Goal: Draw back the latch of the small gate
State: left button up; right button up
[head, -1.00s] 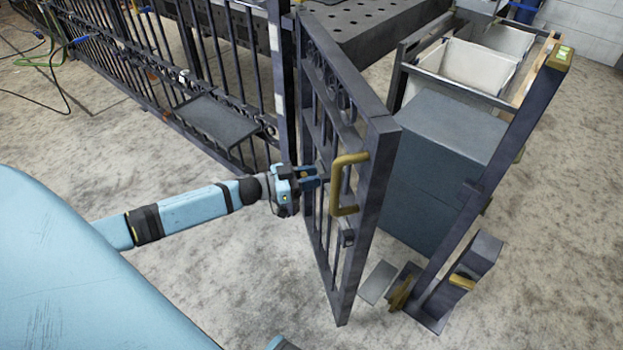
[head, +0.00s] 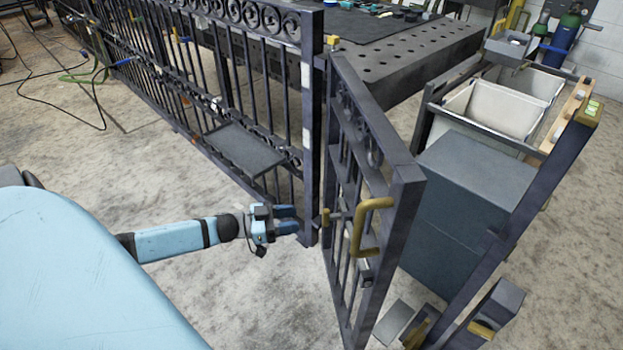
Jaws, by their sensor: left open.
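The small gate (head: 400,203) is a dark metal frame with bars and scrollwork. It stands swung open, its free edge apart from the post (head: 545,187) on the right. A brass pull handle (head: 358,245) is on its free-edge side, with a small grey fitting (head: 366,278) below it; I cannot tell whether this is the latch. A small brass piece (head: 327,217) shows among the bars. My left gripper (head: 297,220) is open and empty, in front of the hinge-side post, left of the gate bars and apart from the handle. My right gripper is out of view.
A long scroll fence (head: 200,65) with a small grey shelf (head: 243,150) runs to the left. A dark blue-grey box (head: 450,205) and white bins (head: 500,108) stand behind the gate. A low post with a brass handle (head: 480,330) is at lower right. Floor in front is clear.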

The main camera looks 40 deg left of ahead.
pick_arm(q)
jog(key=shift+v, duration=1.3)
